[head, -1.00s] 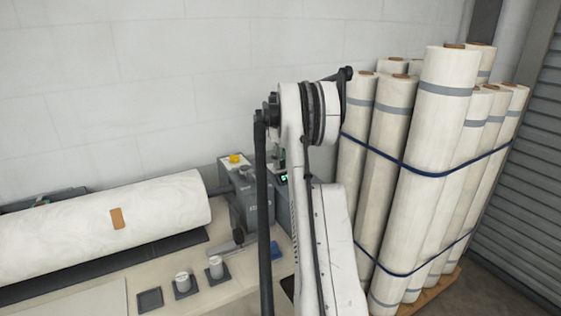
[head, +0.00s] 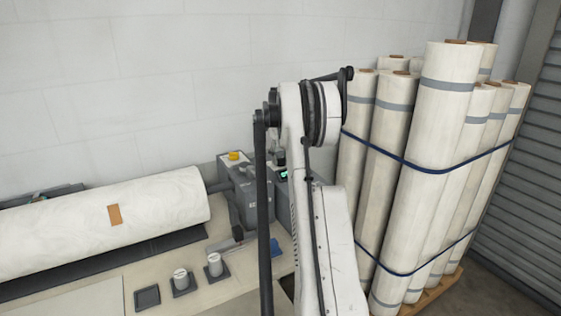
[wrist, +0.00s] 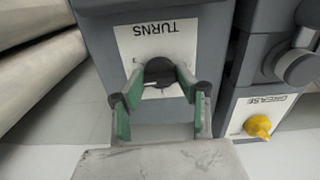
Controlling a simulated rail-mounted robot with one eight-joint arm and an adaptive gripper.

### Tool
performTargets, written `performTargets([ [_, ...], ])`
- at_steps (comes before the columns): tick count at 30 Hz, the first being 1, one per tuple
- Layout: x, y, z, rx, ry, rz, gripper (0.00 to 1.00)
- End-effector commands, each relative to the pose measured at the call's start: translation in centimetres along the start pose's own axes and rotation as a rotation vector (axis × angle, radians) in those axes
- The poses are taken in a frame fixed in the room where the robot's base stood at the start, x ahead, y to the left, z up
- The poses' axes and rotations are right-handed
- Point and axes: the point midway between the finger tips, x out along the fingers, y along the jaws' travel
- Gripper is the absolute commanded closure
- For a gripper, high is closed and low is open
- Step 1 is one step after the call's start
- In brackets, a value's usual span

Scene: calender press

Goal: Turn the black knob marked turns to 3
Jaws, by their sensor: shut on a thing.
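The black knob (wrist: 160,70) sits on a white plate marked TURNS (wrist: 150,42), which reads upside down in the wrist view. My gripper (wrist: 161,82) is shut on the knob, with a green-padded finger on either side of it. The knob's pointer and the plate's numbers cannot be made out. In the head view my arm stands in front of the grey machine housing, and the knob and my gripper are hidden there.
A yellow knob (wrist: 258,127) on a plate marked GREASE is to the right in the wrist view. In the head view a large white roll (head: 60,225) lies left of the grey housing (head: 236,190). Tall wrapped rolls (head: 440,120) stand close on the right.

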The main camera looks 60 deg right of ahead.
Motion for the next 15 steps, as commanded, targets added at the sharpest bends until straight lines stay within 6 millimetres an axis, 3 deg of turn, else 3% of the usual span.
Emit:
performTargets([
  [15, 0.01, 0.02, -0.03, 0.437, 0.001, 0.000, 0.95],
])
